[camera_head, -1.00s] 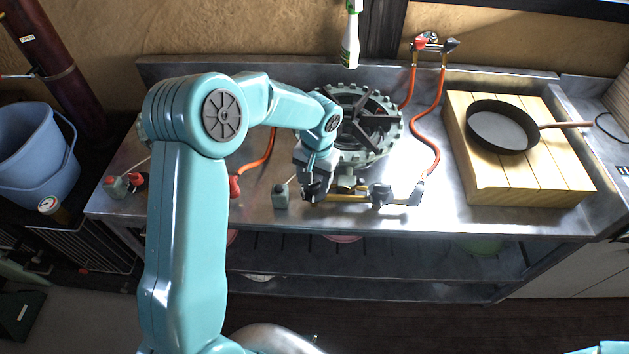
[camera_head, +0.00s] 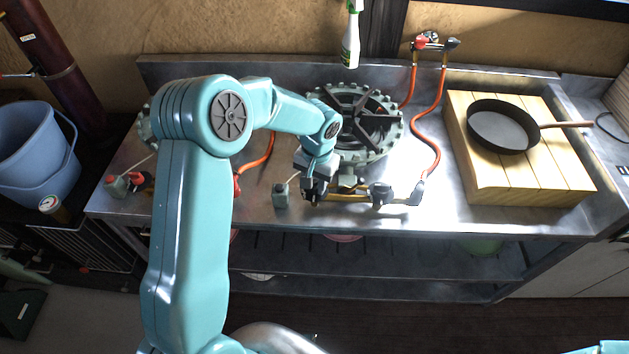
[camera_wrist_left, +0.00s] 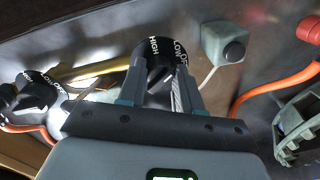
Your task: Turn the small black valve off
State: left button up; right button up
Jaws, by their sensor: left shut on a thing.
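My left gripper (camera_head: 314,196) is at the front of the large gas burner (camera_head: 366,128), above the steel counter. In the left wrist view its fingers (camera_wrist_left: 160,82) are shut on a black valve knob (camera_wrist_left: 158,56) with white HIGH, LOW and OFF marks. The fingers hide part of this knob, so its exact setting cannot be read. In the head view the gripper hides it. A second black knob (camera_wrist_left: 36,92) with similar marks sits on the same brass pipe (camera_head: 347,198); it also shows in the head view (camera_head: 381,193). My right gripper is out of view.
A grey igniter block (camera_head: 280,195) stands close to the left of my gripper. Orange hoses (camera_head: 428,125) run behind and beside the burner. A pan (camera_head: 502,128) rests on a wooden block (camera_head: 518,185) at the right. A spray bottle (camera_head: 350,40) is at the back.

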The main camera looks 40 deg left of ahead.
aim_at(316, 188)
pick_arm(q)
jog(key=shift+m, duration=0.3)
jog(key=m+b, duration=0.1)
jog(key=m, duration=0.1)
jog(key=shift+m, duration=2)
jog(key=o, duration=1)
jog(key=shift+r, duration=0.1)
jog(key=r, duration=1.6)
jog(key=shift+s+d+r, duration=0.15)
jog(key=shift+s+d, duration=0.05)
jog(key=shift+d, duration=0.2)
